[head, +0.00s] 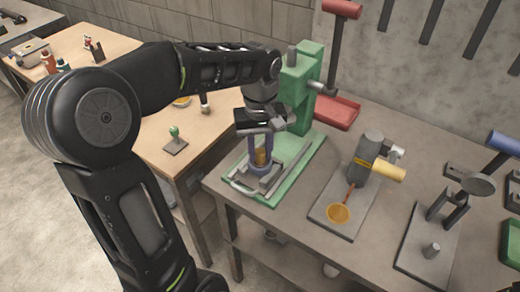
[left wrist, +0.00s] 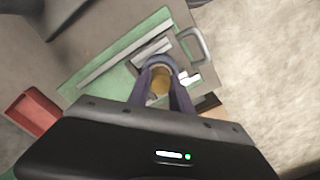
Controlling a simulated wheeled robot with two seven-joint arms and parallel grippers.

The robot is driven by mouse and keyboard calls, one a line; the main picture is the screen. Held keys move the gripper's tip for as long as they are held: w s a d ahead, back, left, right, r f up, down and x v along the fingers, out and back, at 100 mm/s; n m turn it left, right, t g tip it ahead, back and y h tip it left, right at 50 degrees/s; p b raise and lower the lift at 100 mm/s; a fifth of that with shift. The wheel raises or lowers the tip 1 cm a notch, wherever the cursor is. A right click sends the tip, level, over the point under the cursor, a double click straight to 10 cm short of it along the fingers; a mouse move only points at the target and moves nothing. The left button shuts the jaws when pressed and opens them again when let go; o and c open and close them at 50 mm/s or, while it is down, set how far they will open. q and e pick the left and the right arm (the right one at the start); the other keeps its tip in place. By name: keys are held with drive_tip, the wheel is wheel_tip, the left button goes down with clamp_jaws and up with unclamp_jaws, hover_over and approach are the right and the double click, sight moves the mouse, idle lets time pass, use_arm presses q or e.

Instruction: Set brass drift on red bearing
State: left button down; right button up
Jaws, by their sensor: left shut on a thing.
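My left gripper (head: 261,150) reaches down over the green press's base, its two purple-grey fingers pointing downward. It is shut on the brass drift (head: 261,157), a short gold-coloured cylinder. The drift also shows between the fingers in the left wrist view (left wrist: 159,82). A bluish ring-shaped part shows just below the drift; I cannot tell whether they touch. I cannot make out a red bearing; it may be hidden under the drift and fingers. My right gripper is not in view.
The green press (head: 300,85) stands close behind the gripper, with metal bars on its green base (head: 296,172). A red tray (head: 337,112) lies behind. To the right are a grey plate with a yellow-handled tool (head: 388,170) and another grey fixture (head: 455,205).

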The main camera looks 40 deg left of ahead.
use_arm(q)
drive_tip(key=shift+f, duration=0.15)
drive_tip(key=c, duration=1.1)
unclamp_jaws()
wheel_tip(320, 180, up, 8)
drive_tip(key=shift+f+b, duration=0.1)
drive_tip(key=shift+b, duration=0.2)
